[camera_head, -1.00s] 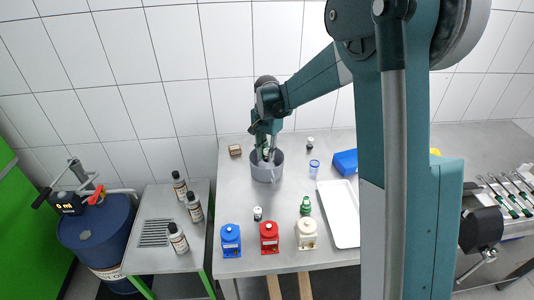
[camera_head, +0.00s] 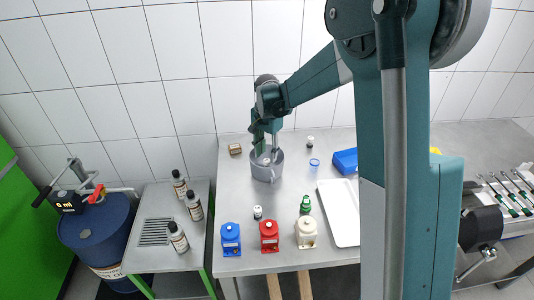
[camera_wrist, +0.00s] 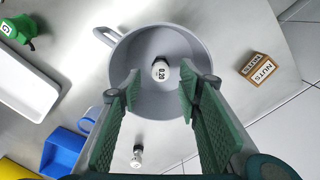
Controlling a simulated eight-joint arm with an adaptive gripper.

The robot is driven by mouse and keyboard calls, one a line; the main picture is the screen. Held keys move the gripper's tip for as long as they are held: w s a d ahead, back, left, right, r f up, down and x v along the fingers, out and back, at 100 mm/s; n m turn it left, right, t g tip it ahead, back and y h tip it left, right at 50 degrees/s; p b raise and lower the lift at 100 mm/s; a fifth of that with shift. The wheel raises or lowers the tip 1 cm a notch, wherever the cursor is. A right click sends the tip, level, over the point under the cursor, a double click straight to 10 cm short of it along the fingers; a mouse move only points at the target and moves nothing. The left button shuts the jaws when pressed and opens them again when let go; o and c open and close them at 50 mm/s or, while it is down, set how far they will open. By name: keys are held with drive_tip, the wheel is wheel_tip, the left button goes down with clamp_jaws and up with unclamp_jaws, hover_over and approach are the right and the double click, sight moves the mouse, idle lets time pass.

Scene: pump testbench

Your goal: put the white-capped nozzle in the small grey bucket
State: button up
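The small grey bucket (camera_head: 264,174) stands at the back left of the grey table, its handle toward the front. In the wrist view the bucket (camera_wrist: 196,45) is seen from above. Inside it is a nozzle (camera_wrist: 161,69) with a white top marked 0.20, apparently the white-capped one, resting on or near the bottom. My gripper (camera_wrist: 160,88) is over the bucket with its green fingers spread apart and nothing between them. In the head view my gripper (camera_head: 266,152) reaches down at the bucket's mouth; its fingertips are partly hidden there.
Other small nozzles stand behind the bucket (camera_head: 310,142) and in front of it (camera_head: 258,212). A wooden NUTS box (camera_wrist: 260,68), a blue cup (camera_head: 314,165), a blue bin (camera_head: 345,161) and a white tray (camera_head: 338,212) are nearby. Blue, red and cream units line the front edge.

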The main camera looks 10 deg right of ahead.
sight(268, 161)
wheel_tip(268, 161, up, 7)
drive_tip(key=p, duration=0.2)
drive_tip(key=shift+p, duration=0.35)
idle(0.8)
drive_tip(key=s+d+r+n+t+b, duration=0.1)
drive_tip(key=s+d+r+n+t, duration=0.1)
drive_tip(key=s+d+r, duration=0.5)
drive_tip(key=s+d+r+n+t+b, duration=0.15)
drive_tip(key=s+r, duration=0.35)
drive_tip(key=s, duration=0.7)
drive_tip(key=s+d+f+n+t+b, duration=0.1)
drive_tip(key=s+d+n+t, duration=0.1)
drive_tip(key=s, duration=0.8)
drive_tip(key=s+d+f+n+t, duration=0.1)
drive_tip(key=s+d+f+n, duration=0.1)
drive_tip(key=s, duration=0.8)
drive_tip(key=shift+s+d+f+n+t+b, duration=0.2)
drive_tip(key=shift+s+d+n+t+b, duration=0.15)
drive_tip(key=shift+n, duration=0.4)
